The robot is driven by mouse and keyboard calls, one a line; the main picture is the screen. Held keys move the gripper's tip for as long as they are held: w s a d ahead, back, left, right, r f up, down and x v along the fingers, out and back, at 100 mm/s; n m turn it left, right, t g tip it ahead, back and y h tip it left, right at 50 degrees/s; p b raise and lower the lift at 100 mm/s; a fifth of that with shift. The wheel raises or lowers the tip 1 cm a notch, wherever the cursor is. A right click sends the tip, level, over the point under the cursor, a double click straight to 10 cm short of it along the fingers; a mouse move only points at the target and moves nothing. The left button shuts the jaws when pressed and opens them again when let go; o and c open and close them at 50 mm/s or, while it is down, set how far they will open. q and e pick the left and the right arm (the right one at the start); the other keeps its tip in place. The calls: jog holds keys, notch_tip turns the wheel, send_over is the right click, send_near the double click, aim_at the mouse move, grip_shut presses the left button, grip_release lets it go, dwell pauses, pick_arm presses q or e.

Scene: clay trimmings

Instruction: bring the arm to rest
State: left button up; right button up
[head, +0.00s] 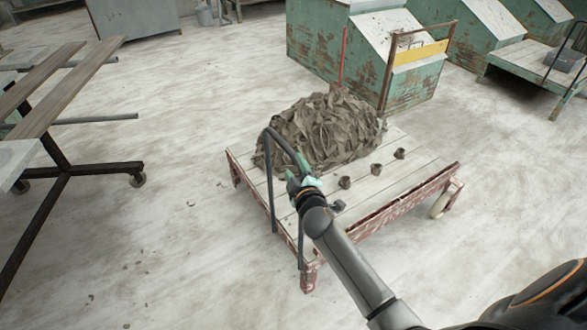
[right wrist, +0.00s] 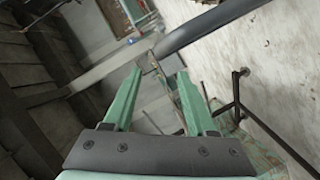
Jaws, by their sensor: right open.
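My right arm reaches in from the lower right of the head view, and its green right gripper (head: 303,182) shows over the near left part of a flat cart (head: 400,195). In the right wrist view its two green fingers (right wrist: 160,85) stand apart with nothing seen held between them. The gripper overlaps the cart's dark bent handle (head: 270,165) in the head view; I cannot tell whether they touch. A large heap of grey-brown clay trimmings (head: 325,128) lies on the cart. My left gripper is in neither view.
Worn green bins (head: 330,45) stand behind. A plank-topped stand (head: 60,90) with wheeled dark legs is at left. The pale floor (head: 190,130) between stand and cart is mostly clear.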

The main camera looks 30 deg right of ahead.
jog(key=shift+s+a, duration=0.1)
jog(key=shift+s, duration=0.25)
dwell(0.3)
jog(key=s+a+f+m+g+y, duration=0.2)
jog(key=s+f, duration=0.3)
jog(key=s, duration=0.5)
jog(key=s+a+f+m+g+y, duration=0.2)
jog(key=s+a+f, duration=0.3)
jog(key=s, duration=0.5)
jog(key=s+a+f+m+g+y+p, duration=0.1)
jog(key=s+a+f+m+g+y, duration=0.1)
jog(key=s, duration=0.8)
notch_tip(320, 180, down, 3)
jog(key=shift+a+f+m, duration=0.15)
jog(key=shift+a+m, duration=0.35)
jog(key=shift+a, duration=0.7)
jog(key=shift+c, duration=0.2)
jog(key=shift+c, duration=0.4)
